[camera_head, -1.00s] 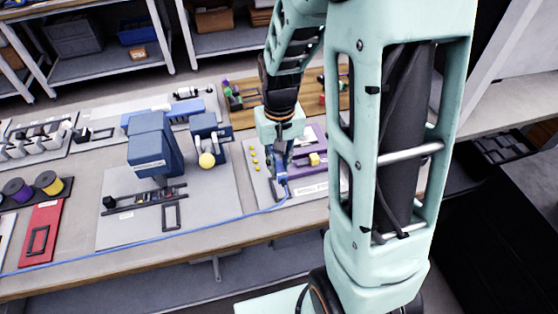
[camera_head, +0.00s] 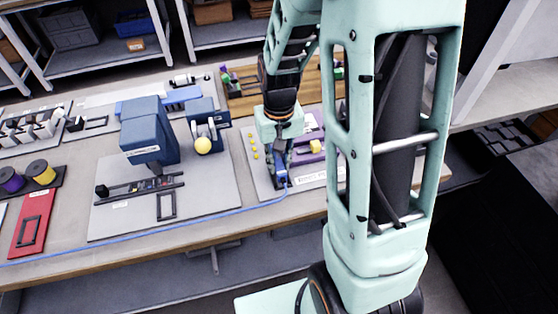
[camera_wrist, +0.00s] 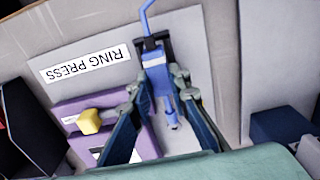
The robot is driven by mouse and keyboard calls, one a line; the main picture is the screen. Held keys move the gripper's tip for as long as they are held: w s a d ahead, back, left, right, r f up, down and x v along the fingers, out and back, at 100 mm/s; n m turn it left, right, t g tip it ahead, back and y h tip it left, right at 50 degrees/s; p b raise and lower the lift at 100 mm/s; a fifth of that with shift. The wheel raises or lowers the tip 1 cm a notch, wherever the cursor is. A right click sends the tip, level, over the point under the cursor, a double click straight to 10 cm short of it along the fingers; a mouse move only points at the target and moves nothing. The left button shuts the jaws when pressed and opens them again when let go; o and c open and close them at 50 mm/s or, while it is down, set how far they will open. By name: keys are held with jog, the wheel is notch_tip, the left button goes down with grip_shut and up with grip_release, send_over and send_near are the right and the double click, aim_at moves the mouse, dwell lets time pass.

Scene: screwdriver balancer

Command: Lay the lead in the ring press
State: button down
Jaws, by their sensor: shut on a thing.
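The lead is a thin blue cable (camera_head: 150,228) running along the front of the bench, with a blue end piece (camera_wrist: 155,66). My gripper (camera_wrist: 158,70) is shut on that end piece, and the cable rises from it in the wrist view. In the head view my gripper (camera_head: 279,170) hangs low over the grey mat, beside the purple ring press (camera_head: 308,160). The press has a yellow knob (camera_wrist: 88,121) and a "RING PRESS" label (camera_wrist: 86,66). The lead's tip shows between my fingers over the mat. I cannot tell whether it touches anything. My arm hides part of the press.
Small yellow pieces (camera_head: 253,147) lie on the mat left of my gripper. A wooden board (camera_head: 240,105) with coloured pieces lies behind. Spools (camera_head: 41,173) and a red panel (camera_head: 32,222) are at the far left.

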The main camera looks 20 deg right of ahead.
jog(key=shift+s+d+f+b, duration=0.1)
jog(key=shift+f+b, duration=0.35)
jog(key=shift+f, duration=0.2)
dwell(0.4)
jog(key=c, duration=1.7)
grip_release()
jog(key=shift+c, duration=0.2)
jog(key=shift+r, duration=0.15)
jog(key=shift+r, duration=0.3)
notch_tip(320, 180, up, 11)
jog(key=shift+r, duration=0.1)
